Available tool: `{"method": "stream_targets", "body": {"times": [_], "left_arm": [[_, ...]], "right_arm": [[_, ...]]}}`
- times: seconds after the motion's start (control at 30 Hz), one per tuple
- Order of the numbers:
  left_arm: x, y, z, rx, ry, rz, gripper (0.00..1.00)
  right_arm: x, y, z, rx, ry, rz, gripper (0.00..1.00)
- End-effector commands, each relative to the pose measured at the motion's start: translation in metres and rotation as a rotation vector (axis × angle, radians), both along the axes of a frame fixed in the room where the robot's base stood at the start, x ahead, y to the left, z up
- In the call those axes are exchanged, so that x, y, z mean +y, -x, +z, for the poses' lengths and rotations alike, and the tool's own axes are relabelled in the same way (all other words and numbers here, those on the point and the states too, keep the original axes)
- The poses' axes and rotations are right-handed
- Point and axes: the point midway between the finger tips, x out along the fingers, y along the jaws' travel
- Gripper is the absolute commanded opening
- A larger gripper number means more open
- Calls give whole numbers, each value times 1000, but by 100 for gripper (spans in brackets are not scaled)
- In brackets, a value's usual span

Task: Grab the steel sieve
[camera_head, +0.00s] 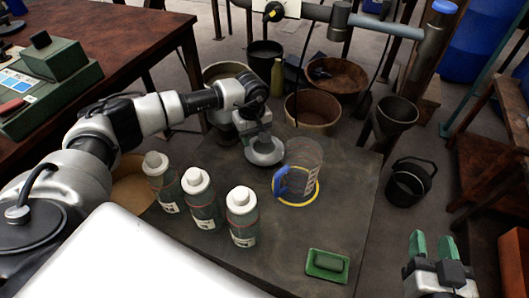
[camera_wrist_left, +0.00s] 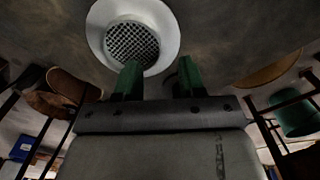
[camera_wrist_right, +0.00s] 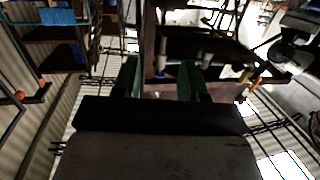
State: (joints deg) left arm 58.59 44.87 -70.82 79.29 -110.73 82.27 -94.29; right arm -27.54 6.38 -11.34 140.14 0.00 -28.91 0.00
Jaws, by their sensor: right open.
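The steel sieve (camera_head: 264,152) is a round pale metal bowl on the dark table, left of the clear jug. In the left wrist view the sieve (camera_wrist_left: 133,42) shows its mesh and wide rim, ahead of the fingers and offset left. My left gripper (camera_head: 258,134) is just above it and hides part of it. In the left wrist view the gripper (camera_wrist_left: 158,80) is open, its left finger overlapping the rim's image; I cannot tell whether they touch. My right gripper (camera_head: 433,246) is open and empty, off the table to the right; its fingers (camera_wrist_right: 160,80) are apart.
A clear jug (camera_head: 301,170) with a blue handle stands on a yellow ring beside the sieve. Three white-capped bottles (camera_head: 204,200) stand nearer. A green tray (camera_head: 327,266) lies near the front. Buckets (camera_head: 313,111) stand behind the table; a black bucket (camera_head: 409,182) is right.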

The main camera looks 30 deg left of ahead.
Motion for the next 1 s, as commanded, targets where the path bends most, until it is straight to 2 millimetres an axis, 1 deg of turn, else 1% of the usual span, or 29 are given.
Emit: {"method": "stream_targets", "body": {"times": [0.03, 0.2, 0.4, 0.53, 0.73, 0.77, 1.0], "left_arm": [[-1, 0, -7, 2, 0, -1, 40], [-2, 0, -27, 1, 0, 0, 40], [-2, 0, -44, 0, 2, 0, 40], [-2, 0, -48, 0, 3, 0, 40], [-2, 0, -47, 0, 3, 0, 40], [-2, 0, -47, 0, 3, 0, 38], [-2, 0, -47, 0, 3, 0, 2]], "right_arm": [[1, -1, 3, -36, -10, 3, 43], [6, -4, 23, -199, -52, 13, 43], [9, -2, 43, -344, -90, 21, 43], [9, -1, 48, -379, -99, 23, 43], [9, -1, 48, -381, -100, 23, 43], [9, -1, 48, -381, -100, 23, 43], [9, -1, 48, -380, -100, 23, 43]]}}
